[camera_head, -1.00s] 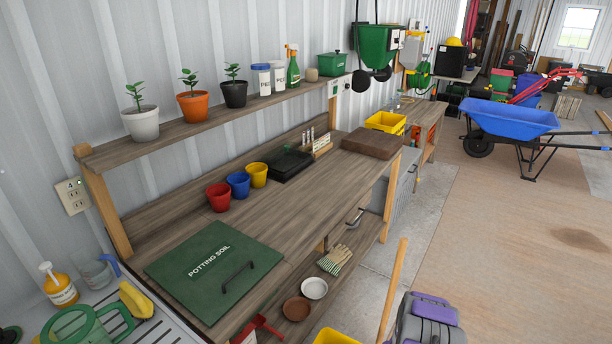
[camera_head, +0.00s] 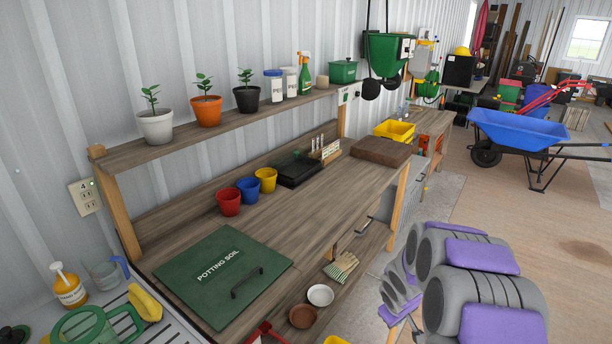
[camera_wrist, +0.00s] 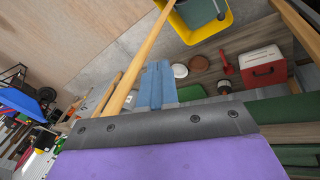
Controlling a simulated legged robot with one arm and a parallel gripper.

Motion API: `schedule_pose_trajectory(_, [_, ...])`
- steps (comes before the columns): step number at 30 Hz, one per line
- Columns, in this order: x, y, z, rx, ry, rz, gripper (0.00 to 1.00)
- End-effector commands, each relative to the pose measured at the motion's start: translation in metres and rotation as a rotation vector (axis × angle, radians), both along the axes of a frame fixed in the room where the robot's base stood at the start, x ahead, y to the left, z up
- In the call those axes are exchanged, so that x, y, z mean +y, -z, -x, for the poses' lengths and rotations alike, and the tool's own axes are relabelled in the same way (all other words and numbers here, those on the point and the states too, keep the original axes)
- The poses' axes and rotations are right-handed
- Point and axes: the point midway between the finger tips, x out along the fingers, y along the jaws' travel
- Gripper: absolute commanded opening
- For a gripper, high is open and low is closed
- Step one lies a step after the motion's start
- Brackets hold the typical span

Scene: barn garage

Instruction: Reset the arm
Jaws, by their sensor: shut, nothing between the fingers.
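My arm, grey with purple pads, is folded at the lower right of the head view. My gripper (camera_head: 392,300) is at its left end, beside the front edge of the potting bench (camera_head: 330,205), partly overlapped by the arm. In the wrist view the two blue fingers of my gripper (camera_wrist: 157,82) lie side by side, shut and empty. My purple-padded link fills the bottom of that view.
The bench holds a green potting soil lid (camera_head: 222,275) and red (camera_head: 228,202), blue and yellow pots. A lower shelf has gloves (camera_head: 341,267) and saucers (camera_head: 320,295). A yellow bin (camera_wrist: 205,20) stands below. A blue wheelbarrow (camera_head: 518,130) is beyond open floor.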

Motion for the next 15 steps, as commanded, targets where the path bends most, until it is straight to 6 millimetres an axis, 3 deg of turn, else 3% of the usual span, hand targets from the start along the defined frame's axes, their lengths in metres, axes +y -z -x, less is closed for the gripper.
schedule_pose_trajectory(3, [0.001, -0.039, 0.025, 0.017, 0.067, 0.010, 0.00])
schedule_pose_trajectory(15, [0.027, -0.132, 0.145, 0.134, 0.282, -0.010, 0.00])
